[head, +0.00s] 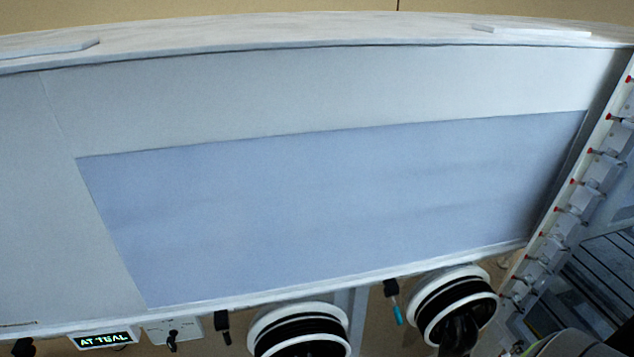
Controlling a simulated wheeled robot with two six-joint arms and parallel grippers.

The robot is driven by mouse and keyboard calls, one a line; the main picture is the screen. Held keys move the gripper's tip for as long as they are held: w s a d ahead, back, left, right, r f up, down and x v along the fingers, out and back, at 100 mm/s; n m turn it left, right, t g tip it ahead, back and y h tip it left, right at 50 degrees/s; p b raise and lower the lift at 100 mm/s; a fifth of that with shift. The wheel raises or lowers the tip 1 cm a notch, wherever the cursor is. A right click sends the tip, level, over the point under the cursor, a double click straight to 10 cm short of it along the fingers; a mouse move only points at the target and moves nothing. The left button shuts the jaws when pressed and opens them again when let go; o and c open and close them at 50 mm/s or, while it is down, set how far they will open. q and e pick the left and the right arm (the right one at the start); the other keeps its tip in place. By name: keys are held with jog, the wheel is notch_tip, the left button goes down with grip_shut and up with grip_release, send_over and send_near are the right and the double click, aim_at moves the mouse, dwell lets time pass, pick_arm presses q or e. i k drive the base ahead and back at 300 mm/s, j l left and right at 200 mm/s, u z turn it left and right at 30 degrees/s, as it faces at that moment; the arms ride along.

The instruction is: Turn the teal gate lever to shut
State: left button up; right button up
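The teal gate lever (398,314) hangs below a small black block (391,287), under the front edge of the glovebox and between two round glove ports. Its teal handle points down and slightly to the right. Neither of my grippers is in view, and nothing touches the lever. A small display (103,339) at the lower left reads "AT TEAL".
The glovebox has a large blue-grey panel (340,205). White-rimmed ports with black inside stand left (300,332) and right (450,305) of the lever. A white plate with a black knob (172,337) sits lower left. A rail of red-tipped fittings (572,182) runs down the right.

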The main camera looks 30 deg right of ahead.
aim_at(396, 310)
jog(key=z, duration=1.65)
